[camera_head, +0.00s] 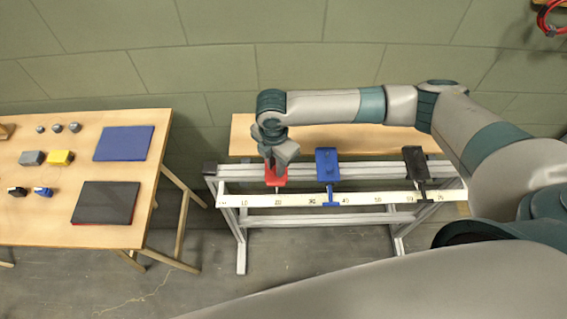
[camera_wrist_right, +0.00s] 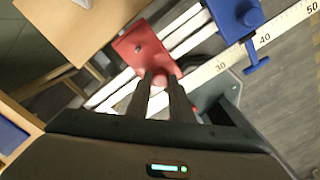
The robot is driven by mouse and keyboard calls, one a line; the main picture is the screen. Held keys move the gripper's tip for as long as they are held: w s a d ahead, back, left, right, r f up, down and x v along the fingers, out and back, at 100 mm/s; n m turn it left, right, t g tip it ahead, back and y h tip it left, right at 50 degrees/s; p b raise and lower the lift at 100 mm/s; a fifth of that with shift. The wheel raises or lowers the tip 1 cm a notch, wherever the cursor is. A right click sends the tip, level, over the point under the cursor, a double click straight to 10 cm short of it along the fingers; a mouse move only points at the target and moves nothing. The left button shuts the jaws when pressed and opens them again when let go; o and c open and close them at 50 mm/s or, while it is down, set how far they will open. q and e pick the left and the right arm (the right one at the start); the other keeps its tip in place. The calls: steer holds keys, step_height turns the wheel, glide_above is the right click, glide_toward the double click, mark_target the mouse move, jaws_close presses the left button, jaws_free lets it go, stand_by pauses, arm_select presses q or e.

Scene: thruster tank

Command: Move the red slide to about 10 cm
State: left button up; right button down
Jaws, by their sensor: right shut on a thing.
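The red slide (camera_head: 274,178) sits on the pale double rail near its left end, close to the 20 mark of the scale strip (camera_head: 295,199). My right gripper (camera_head: 272,166) comes down on it from above. In the right wrist view the red slide (camera_wrist_right: 143,48) is a flat red block with a small screw. My right gripper (camera_wrist_right: 161,80) is shut on its front part. The fingers hide its pointer, so the exact reading cannot be told. My left gripper is not in view.
A blue slide (camera_head: 327,165) stands to the right near 35, and a black slide (camera_head: 415,160) further right. A dark end stop (camera_head: 210,168) is at the rail's left end. A wooden table (camera_head: 60,225) with small objects stands at left.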

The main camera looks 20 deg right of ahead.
steer(key=w+a, duration=0.1)
steer(key=a, duration=0.5)
steer(key=w+a, duration=0.1)
steer(key=a, duration=0.2)
steer(key=shift+w+a, duration=0.15)
steer(key=shift+w, duration=0.2)
steer(key=c, duration=1.6)
jaws_free()
steer(key=shift+o, duration=0.2)
steer(key=shift+r, duration=0.2)
step_height(320, 180, up, 17)
steer(key=b, duration=0.4)
steer(key=shift+s, duration=0.1)
